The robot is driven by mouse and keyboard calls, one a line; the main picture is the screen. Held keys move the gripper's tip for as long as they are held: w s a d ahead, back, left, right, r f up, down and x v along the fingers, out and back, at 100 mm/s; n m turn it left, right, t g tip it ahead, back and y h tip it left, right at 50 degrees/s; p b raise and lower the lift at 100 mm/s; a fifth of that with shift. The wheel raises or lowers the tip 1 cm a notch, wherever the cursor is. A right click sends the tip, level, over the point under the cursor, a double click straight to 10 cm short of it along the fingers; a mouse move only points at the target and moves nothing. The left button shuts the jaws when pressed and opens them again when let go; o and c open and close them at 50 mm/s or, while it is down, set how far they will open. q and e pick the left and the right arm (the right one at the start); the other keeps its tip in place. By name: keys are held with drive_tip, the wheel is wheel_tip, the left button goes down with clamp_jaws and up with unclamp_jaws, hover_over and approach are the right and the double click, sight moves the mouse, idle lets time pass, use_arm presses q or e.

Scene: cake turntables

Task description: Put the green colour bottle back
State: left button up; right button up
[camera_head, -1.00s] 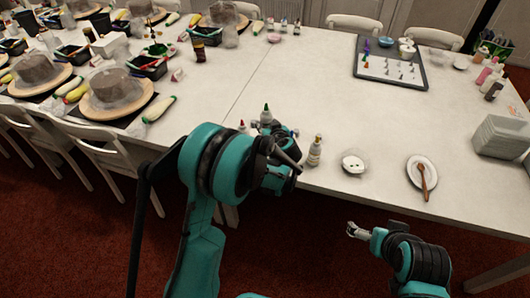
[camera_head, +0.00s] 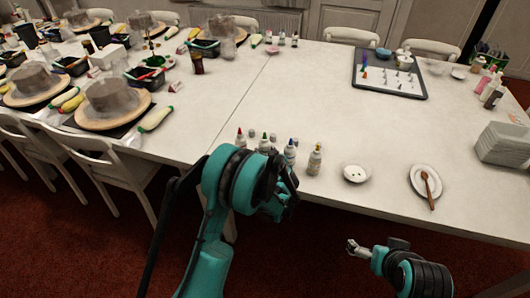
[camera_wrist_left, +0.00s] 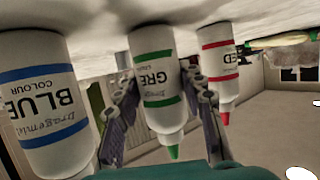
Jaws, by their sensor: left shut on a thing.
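The green colour bottle, white with green bands and a green tip, stands upright in a row at the near table edge in the head view (camera_head: 264,143). In the left wrist view, which is upside down, the green bottle (camera_wrist_left: 157,85) is between the two fingers of my left gripper (camera_wrist_left: 163,103), which is shut on it. Its base appears to be at the tabletop; contact is hard to tell. In the head view my arm hides the fingers. My right gripper (camera_head: 353,247) is off the table's near edge; its jaw state is unclear.
The red bottle (camera_wrist_left: 219,70) and blue bottle (camera_wrist_left: 45,105) flank the green one closely. A yellow-tipped bottle (camera_head: 315,160) stands farther right in the row. The table's middle is clear.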

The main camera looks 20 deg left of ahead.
use_arm(q)
drive_tip(key=shift+f, duration=0.1)
drive_tip(key=o, duration=0.8)
drive_tip(key=shift+c, duration=0.2)
